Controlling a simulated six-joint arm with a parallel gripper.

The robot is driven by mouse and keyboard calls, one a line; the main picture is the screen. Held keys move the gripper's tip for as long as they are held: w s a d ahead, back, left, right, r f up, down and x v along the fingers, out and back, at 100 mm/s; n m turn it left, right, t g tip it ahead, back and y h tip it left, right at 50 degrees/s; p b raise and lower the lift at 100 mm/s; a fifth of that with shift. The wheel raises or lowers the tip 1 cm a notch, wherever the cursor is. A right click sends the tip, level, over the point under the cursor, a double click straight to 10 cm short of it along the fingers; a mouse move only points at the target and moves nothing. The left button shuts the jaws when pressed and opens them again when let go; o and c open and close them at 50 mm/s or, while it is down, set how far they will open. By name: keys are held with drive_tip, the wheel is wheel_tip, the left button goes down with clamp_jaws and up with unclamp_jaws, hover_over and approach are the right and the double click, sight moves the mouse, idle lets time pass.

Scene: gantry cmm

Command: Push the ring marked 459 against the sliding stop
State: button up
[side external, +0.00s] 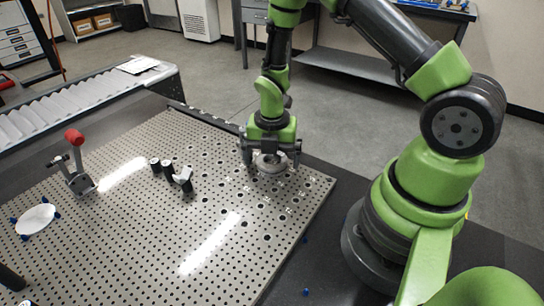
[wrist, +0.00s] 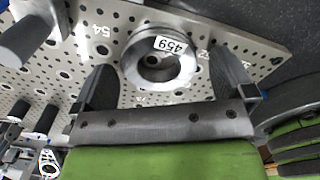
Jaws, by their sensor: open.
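The ring marked 459 (wrist: 178,83) is a grey metal ring with a white label, lying flat on the perforated plate. In the side view the ring (side external: 269,165) sits under my gripper (side external: 270,158), near the plate's far right edge. My gripper (wrist: 162,65) is open, with one finger on each side of the ring. Finger contact with the ring cannot be told. I cannot clearly identify the sliding stop; a small grey piece with a black end (side external: 184,179) stands left of the ring, beside two black-sided posts (side external: 161,166).
The perforated plate (side external: 130,240) is largely clear between the posts and the ring. A red-knobbed clamp (side external: 76,168) and a white disc (side external: 35,219) with blue pieces around it are farther left. A roller conveyor (side external: 75,100) runs behind the plate.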

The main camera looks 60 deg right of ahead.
drive_tip(key=shift+f, duration=0.2)
drive_tip(key=c, duration=1.2)
drive_tip(key=shift+w+d, duration=0.2)
drive_tip(key=shift+w, duration=0.6)
drive_tip(key=shift+w+d, duration=0.25)
drive_tip(key=shift+w, duration=0.6)
drive_tip(key=shift+w+d, duration=0.2)
drive_tip(key=shift+w, duration=0.6)
drive_tip(key=o, duration=1.2)
drive_tip(key=shift+r, duration=0.1)
wheel_tip(320, 180, up, 10)
